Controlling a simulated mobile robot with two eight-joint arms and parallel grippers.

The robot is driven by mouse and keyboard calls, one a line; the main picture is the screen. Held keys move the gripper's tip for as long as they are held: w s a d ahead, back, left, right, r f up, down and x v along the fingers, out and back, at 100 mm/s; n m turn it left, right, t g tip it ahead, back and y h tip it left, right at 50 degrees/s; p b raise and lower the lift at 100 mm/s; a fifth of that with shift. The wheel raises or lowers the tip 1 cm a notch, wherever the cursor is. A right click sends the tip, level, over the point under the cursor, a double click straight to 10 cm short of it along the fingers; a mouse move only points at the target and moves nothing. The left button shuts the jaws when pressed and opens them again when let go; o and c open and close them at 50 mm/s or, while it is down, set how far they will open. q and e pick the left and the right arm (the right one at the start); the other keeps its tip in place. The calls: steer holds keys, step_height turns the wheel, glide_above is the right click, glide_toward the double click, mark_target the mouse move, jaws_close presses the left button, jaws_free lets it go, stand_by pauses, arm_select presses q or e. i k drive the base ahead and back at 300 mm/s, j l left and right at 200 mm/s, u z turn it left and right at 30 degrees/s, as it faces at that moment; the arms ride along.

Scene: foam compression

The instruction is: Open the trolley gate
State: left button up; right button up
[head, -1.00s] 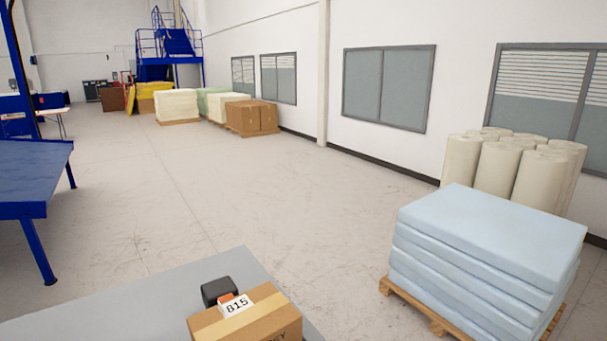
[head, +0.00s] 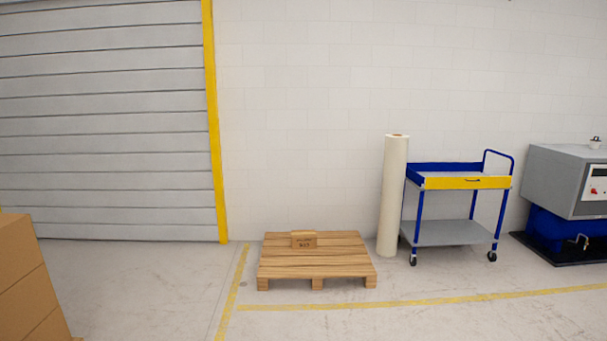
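A blue trolley (head: 447,233) with a grey lower shelf stands against the back wall, right of centre in the head view. The gate is upright and looks shut. A blue push handle rises at the trolley's right end, and casters show below. The trolley is some way off across the floor. Neither of my grippers shows in the view.
A tall cream roll (head: 393,197) stands upright at the trolley's left. A wooden pallet (head: 315,265) bears a small carton (head: 303,239). A grey and blue machine (head: 566,195) is at the right. Brown boxes (head: 28,285) stand at the near left. The floor before the trolley is clear.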

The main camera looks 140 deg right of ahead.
mark_target(453, 183)
steer(key=z, duration=5.7)
steer(key=i, duration=6.3)
steer(key=l, duration=0.1)
